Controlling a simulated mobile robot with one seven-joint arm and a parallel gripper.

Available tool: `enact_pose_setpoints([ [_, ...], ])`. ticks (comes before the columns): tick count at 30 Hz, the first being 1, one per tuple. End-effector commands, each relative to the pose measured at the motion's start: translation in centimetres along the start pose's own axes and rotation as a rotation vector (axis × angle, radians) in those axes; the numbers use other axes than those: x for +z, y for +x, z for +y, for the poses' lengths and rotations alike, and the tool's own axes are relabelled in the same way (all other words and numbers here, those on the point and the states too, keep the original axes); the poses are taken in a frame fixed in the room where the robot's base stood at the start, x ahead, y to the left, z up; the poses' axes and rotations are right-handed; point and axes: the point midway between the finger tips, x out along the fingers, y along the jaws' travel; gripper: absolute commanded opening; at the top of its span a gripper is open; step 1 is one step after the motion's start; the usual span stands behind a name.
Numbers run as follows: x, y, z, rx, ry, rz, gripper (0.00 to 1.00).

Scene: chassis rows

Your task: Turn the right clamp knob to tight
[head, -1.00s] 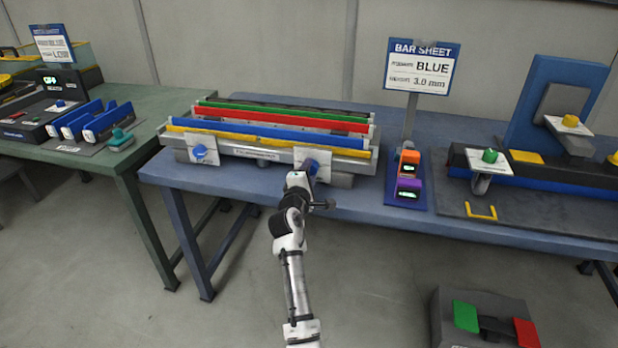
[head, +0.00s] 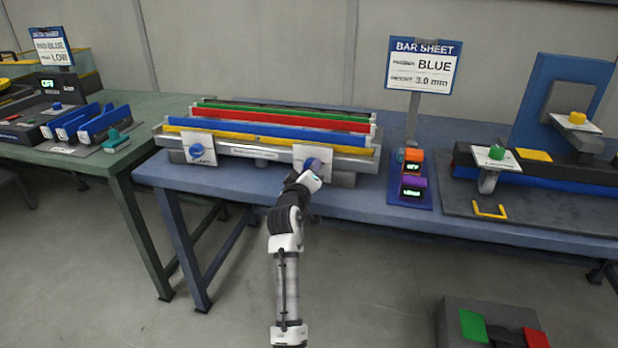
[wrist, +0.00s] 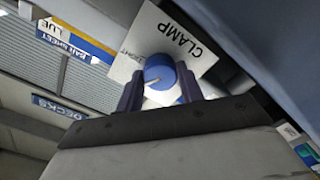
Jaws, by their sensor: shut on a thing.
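The right clamp knob (head: 312,164) is a round blue knob on a white plate (head: 327,155) at the right front of the bar fixture. In the wrist view the knob (wrist: 160,72) has a pale pointer line, and its plate (wrist: 190,35) reads CLAMP, with another word partly hidden. My gripper (wrist: 159,85) is shut on the knob, one dark finger on each side. In the head view my gripper (head: 309,175) covers the lower part of the knob. The left clamp knob (head: 196,151) is blue, on its own white plate.
Blue, red, green and yellow bars (head: 300,132) lie along the fixture. A sign (head: 422,66) reads BLUE, 3.0 mm. Orange (head: 413,160) and purple (head: 413,187) switch boxes stand right of the fixture. A green table (head: 100,170) is at the left.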

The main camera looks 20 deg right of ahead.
Motion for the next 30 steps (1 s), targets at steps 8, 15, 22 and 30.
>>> enact_pose_setpoints([
  [8,0.25,0.0,-0.29,0.0,0.264,-0.001,0.14],
  [15,0.22,0.0,-0.34,0.0,0.492,-0.002,0.14],
  [22,0.2,0.01,-0.29,0.0,0.697,-0.001,0.14],
  [30,0.16,0.01,-0.26,0.0,0.878,-0.002,0.14],
])
